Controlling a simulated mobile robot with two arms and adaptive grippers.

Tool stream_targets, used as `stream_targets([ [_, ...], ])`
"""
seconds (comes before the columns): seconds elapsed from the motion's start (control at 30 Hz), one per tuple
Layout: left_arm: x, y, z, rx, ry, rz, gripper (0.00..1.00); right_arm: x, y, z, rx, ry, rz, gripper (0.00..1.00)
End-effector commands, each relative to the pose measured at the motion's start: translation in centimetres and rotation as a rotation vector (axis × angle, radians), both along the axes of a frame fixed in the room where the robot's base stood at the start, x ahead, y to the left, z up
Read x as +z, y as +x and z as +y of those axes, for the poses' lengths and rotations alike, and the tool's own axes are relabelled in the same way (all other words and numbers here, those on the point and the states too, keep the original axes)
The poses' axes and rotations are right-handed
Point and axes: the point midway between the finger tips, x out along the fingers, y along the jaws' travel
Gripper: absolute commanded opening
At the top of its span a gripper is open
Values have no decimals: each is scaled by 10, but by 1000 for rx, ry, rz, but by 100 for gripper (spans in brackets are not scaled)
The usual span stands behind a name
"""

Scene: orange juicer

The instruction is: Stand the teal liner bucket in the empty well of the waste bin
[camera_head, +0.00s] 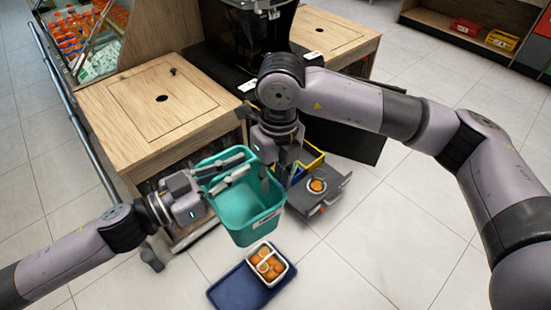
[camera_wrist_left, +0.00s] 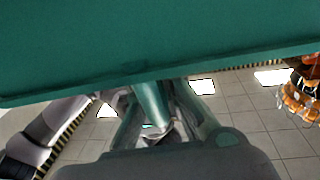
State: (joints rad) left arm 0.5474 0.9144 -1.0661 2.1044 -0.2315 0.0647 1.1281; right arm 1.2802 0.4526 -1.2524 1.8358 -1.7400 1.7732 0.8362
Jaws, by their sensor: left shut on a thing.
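The teal liner bucket (camera_head: 243,212) is held upright, its open top facing up, in the middle of the head view. My left gripper (camera_head: 240,165) is shut on its upper left rim. The bucket's teal wall (camera_wrist_left: 160,45) fills the top of the left wrist view. My right gripper (camera_head: 278,170) points down at the bucket's far right side, partly hidden by its wall; whether it is open or touching is unclear. A yellow-and-blue edged unit (camera_head: 309,163), possibly part of the waste bin, is just right of the bucket. No empty well shows clearly.
A grey pulled-out tray (camera_head: 330,201) holds a round orange item. A wooden counter (camera_head: 155,105) stands behind left. The tiled floor at front right is clear.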

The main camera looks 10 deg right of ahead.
Motion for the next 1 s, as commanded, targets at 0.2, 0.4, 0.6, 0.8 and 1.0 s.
stream_targets([
  [0.2,0,0,0,0,-1,0,0,-30,-1,1,-2,0,1,26],
  [0.4,0,0,0,0,-1,0,0,-39,-1,2,-1,1,1,26],
  [0.6,0,0,0,0,-1,0,0,-40,-1,2,-1,1,1,26],
  [0.8,0,0,0,0,-1,0,0,-39,-1,2,-1,1,1,15],
  [1.0,0,0,0,0,0,0,0,-39,-1,2,-1,1,0,2],
])
